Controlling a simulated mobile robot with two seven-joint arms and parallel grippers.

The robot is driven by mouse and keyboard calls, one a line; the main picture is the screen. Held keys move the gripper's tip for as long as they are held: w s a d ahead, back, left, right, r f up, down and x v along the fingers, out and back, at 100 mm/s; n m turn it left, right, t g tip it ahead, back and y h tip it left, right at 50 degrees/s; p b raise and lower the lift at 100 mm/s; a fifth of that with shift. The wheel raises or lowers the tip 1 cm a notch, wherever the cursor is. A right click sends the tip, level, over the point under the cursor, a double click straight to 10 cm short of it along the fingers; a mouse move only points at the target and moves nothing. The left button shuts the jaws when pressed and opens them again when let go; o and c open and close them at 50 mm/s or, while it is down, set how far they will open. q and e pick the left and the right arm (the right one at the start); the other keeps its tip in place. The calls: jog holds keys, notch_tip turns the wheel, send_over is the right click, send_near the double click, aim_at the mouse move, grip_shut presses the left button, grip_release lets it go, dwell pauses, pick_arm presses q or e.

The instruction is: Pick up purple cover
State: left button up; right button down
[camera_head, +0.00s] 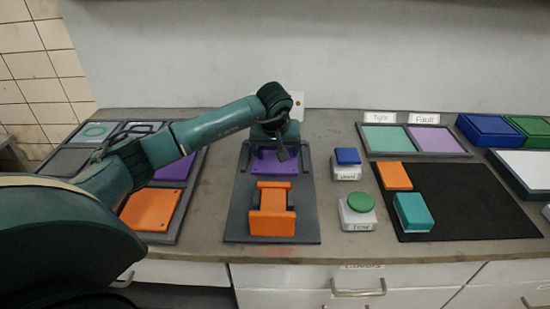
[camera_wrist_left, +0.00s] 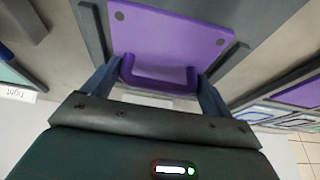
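The purple cover (camera_head: 268,162) lies at the far end of a dark grey tray on the bench. In the left wrist view the purple cover (camera_wrist_left: 175,38) shows as a flat plate with a raised U-shaped handle (camera_wrist_left: 158,80). My left gripper (camera_head: 276,150) is above it in the head view, its arm hiding part of it. In the left wrist view my left gripper (camera_wrist_left: 160,72) has one finger at each end of the handle. The fingertips look very close to the handle; I cannot tell if they press on it. My right gripper is not in view.
An orange block (camera_head: 271,212) with a grip sits nearer on the same tray. Blue (camera_head: 347,156) and green (camera_head: 360,202) buttons stand to its right. A left panel holds an orange plate (camera_head: 152,210). A black mat (camera_head: 470,200) lies at right with a teal block (camera_head: 413,212).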

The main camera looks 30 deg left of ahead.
aim_at(275, 149)
pick_arm(q)
jog(key=shift+r, duration=0.1)
jog(key=c, duration=0.6)
notch_tip(275, 149, up, 10)
jog(key=shift+f+b, duration=0.1)
jog(key=shift+b, duration=0.2)
jog(key=s+d+m+p, duration=0.2)
jog(key=s+d, duration=0.3)
jog(key=s+d+f+m+h+p, duration=0.1)
jog(key=s+d+m+p, duration=0.1)
jog(key=s+d, duration=0.3)
jog(key=s+d+f+m+h+p, duration=0.1)
jog(key=s+d+m+p, duration=0.1)
jog(key=s+d, duration=0.3)
jog(key=shift+s+d+t, duration=0.15)
jog(key=shift+s+t, duration=0.05)
jog(key=shift+s, duration=0.45)
jog(key=shift+s+d+t, duration=0.1)
jog(key=shift+s+t, duration=0.1)
jog(key=shift+s, duration=0.4)
jog(key=shift+s+d, duration=0.1)
jog(key=shift+s, duration=0.1)
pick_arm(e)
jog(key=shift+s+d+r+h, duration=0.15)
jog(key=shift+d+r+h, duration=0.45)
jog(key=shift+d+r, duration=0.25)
pick_arm(q)
jog(key=shift+s, duration=0.1)
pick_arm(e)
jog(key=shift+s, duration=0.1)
